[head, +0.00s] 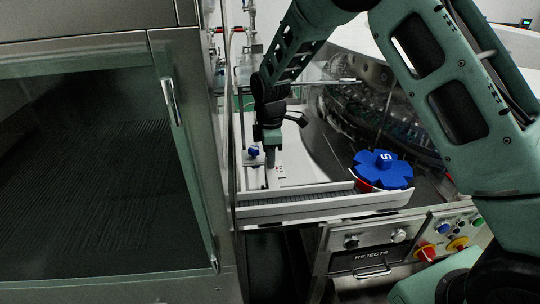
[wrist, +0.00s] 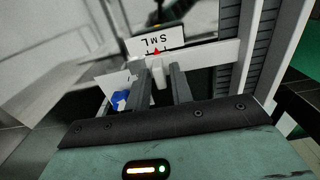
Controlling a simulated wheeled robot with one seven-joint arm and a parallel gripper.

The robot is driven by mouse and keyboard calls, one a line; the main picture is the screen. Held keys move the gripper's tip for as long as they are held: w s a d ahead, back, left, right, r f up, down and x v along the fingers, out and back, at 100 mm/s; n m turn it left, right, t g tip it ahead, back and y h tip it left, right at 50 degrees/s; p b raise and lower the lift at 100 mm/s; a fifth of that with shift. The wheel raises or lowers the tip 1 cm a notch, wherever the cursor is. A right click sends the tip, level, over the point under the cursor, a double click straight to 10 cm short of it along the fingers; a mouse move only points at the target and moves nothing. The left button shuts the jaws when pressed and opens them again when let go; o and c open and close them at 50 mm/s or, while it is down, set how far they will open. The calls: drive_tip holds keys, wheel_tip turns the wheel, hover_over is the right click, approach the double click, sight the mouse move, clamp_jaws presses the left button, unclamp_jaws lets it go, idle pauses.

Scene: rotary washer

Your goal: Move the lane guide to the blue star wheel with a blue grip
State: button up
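My gripper (head: 269,160) points down over the white deck left of the blue star wheel (head: 383,168), which bears a white S. In the wrist view my gripper (wrist: 160,75) has its two dark fingers apart, either side of a small white upright tab (wrist: 158,72), apparently part of the lane guide. Narrow gaps seem to show beside the tab. Just beyond it is a white scale plate (wrist: 155,40) with S, M and L, seen upside down, and a red pointer (wrist: 156,51) near the middle letter. A blue knob (wrist: 119,99) sits left of the fingers.
The blue knob also shows in the head view (head: 253,151). A conveyor (head: 300,199) with a pale rail runs along the deck's front. Below are the REJECTS drawer (head: 371,259) and control buttons (head: 443,228). A steel cabinet (head: 120,150) stands at left.

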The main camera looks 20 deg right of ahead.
clamp_jaws()
drive_tip(key=shift+s+a, duration=0.15)
drive_tip(key=shift+s, duration=0.6)
drive_tip(key=shift+o, duration=1.8)
unclamp_jaws()
drive_tip(key=shift+s, duration=0.1)
drive_tip(key=shift+r, duration=0.1)
drive_tip(key=shift+r, duration=0.3)
wheel_tip(320, 180, up, 17)
drive_tip(key=b, duration=0.2)
drive_tip(key=shift+f, duration=0.15)
